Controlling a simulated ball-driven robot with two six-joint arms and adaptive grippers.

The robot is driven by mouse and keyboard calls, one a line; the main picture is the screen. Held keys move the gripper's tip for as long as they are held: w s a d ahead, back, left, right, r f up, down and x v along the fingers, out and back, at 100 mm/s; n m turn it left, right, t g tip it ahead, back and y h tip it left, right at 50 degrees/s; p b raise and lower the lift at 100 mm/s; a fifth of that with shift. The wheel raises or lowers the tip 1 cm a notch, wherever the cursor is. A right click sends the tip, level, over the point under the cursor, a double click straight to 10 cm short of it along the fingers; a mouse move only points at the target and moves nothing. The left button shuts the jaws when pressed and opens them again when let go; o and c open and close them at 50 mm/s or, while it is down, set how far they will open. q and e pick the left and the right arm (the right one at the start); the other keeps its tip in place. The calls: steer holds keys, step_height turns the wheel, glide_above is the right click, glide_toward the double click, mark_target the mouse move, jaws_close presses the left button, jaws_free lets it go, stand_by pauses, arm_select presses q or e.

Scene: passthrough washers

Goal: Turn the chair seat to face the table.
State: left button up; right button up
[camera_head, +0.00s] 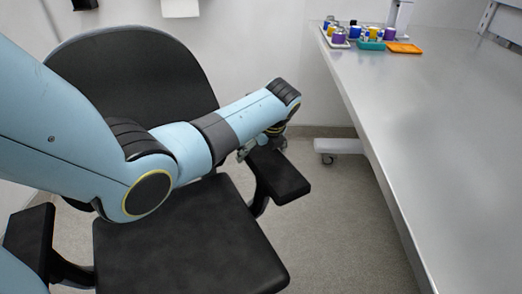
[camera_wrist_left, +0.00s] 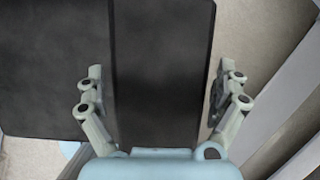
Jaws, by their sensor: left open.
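The black office chair shows in the head view, with its backrest (camera_head: 135,75) at the upper left and its seat (camera_head: 185,245) at the bottom, the seat's front toward me. My left arm reaches across the chair. My left gripper (camera_head: 262,150) is at the right armrest (camera_head: 285,178), partly hidden by its own wrist. In the left wrist view the open gripper (camera_wrist_left: 160,85) has one finger on each side of the armrest pad (camera_wrist_left: 160,60), with a gap on the right; contact on the left cannot be told. The table (camera_head: 420,110) stands at the right, apart from the chair.
Colourful cups and trays (camera_head: 370,44) stand on the table's far end. The other armrest (camera_head: 28,238) is at the lower left. A white castored foot (camera_head: 338,146) sits under the table. Bare floor (camera_head: 335,220) lies between chair and table. A wall is behind the chair.

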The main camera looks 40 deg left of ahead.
arm_select(q)
steer(key=c, duration=1.4)
steer(key=shift+w+a, duration=0.1)
steer(key=shift+a, duration=0.35)
steer(key=shift+s+a+n+g+h+b, duration=0.1)
steer(key=shift+s+a+n+g+b, duration=1.1)
steer(key=shift+a, duration=3.25)
steer(key=shift+s+a+n+g+h+b, duration=0.1)
steer(key=shift+s+a+n+g+b, duration=0.25)
steer(key=shift+s+a+n+b, duration=2.1)
steer(key=shift+a+n+g+h+b, duration=0.15)
steer(key=shift+a+n+g, duration=0.6)
steer(key=shift+a+n, duration=3.65)
steer(key=a+m, duration=0.4)
steer(key=o, duration=1.4)
